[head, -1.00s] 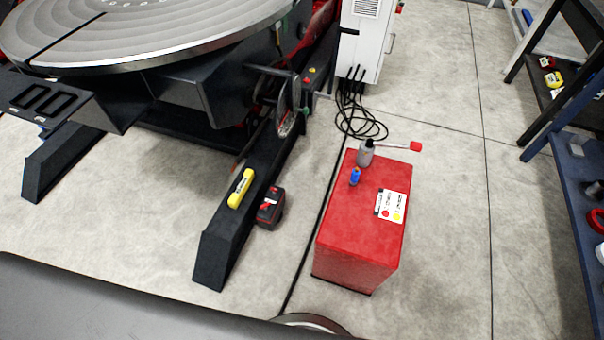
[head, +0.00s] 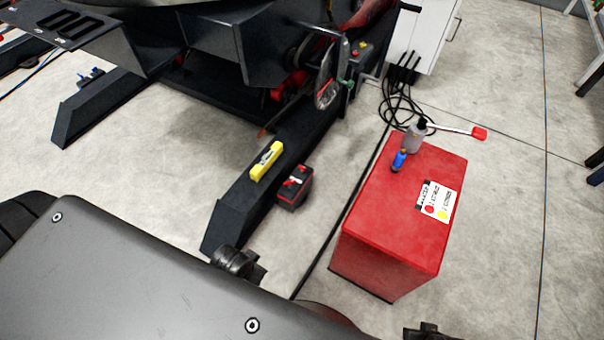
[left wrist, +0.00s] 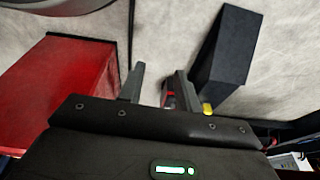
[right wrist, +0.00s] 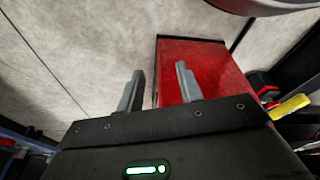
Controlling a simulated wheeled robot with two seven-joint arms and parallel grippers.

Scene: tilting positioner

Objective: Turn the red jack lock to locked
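The red box (head: 385,235) stands on the floor right of centre in the head view. On its top are a grey post with a lever that ends in a red handle (head: 479,133), a small blue piece (head: 399,161) and a white label (head: 439,200) with a red and a yellow dot. The lever points right, past the box's edge. I cannot read the label or tell the lock's state. My left gripper (left wrist: 159,70) is open and empty, with the box to its left. My right gripper (right wrist: 160,69) is open and empty, with the box beyond its fingers.
The dark positioner frame (head: 190,75) stands at the left, its leg reaching toward me. A yellow tool (head: 266,161) lies on the leg, and a black-and-red block (head: 294,187) is beside it. Black cables (head: 400,105) lie behind the box. Floor right of the box is clear.

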